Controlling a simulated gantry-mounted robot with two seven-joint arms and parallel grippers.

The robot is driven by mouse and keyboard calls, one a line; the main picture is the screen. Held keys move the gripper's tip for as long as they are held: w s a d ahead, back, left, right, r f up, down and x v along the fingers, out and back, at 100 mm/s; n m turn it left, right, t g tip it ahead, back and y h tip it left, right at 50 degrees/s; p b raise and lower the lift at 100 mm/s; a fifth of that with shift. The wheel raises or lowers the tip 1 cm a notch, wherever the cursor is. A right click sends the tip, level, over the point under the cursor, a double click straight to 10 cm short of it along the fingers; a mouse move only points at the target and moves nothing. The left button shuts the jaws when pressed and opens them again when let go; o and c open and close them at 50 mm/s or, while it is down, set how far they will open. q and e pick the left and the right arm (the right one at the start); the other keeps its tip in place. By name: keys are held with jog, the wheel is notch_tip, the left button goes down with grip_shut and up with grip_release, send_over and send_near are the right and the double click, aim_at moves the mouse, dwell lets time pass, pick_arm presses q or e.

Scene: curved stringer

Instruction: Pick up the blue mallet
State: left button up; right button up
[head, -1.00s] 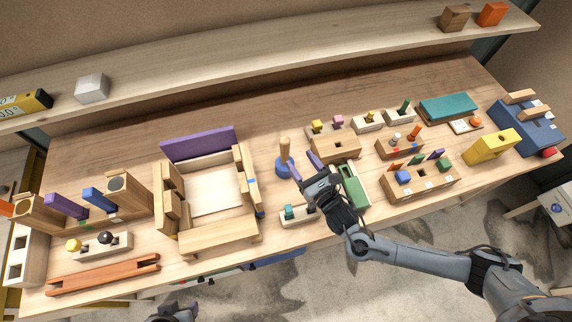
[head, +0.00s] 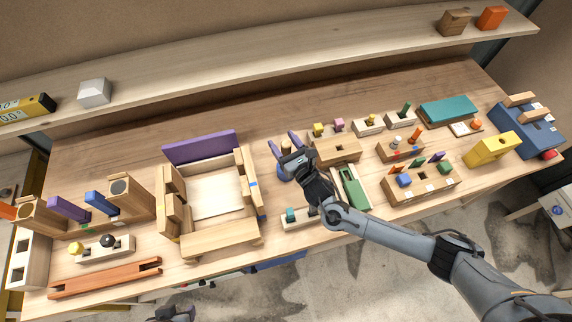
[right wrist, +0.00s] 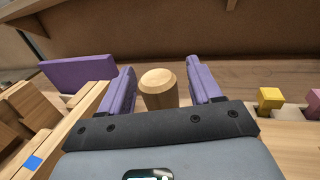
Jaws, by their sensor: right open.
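The blue mallet stands on the table with its blue head (head: 284,173) down and its wooden handle up. In the right wrist view the handle's round end (right wrist: 158,78) shows between the two purple fingers. My right gripper (head: 283,144) is open, with a finger on each side of the handle and gaps visible on both sides. It also fills the right wrist view (right wrist: 160,84). A dark part of my left arm (head: 172,313) shows at the bottom edge; its jaws cannot be made out.
A wooden frame box (head: 215,195) with a purple board (head: 200,147) stands left of the mallet. A wooden block with a hole (head: 337,150) and a green tray (head: 352,188) are close on the right. A small block with a teal peg (head: 291,215) lies in front.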

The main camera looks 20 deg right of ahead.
jog(key=shift+c, duration=0.3)
grip_shut()
jog(key=shift+r, duration=0.1)
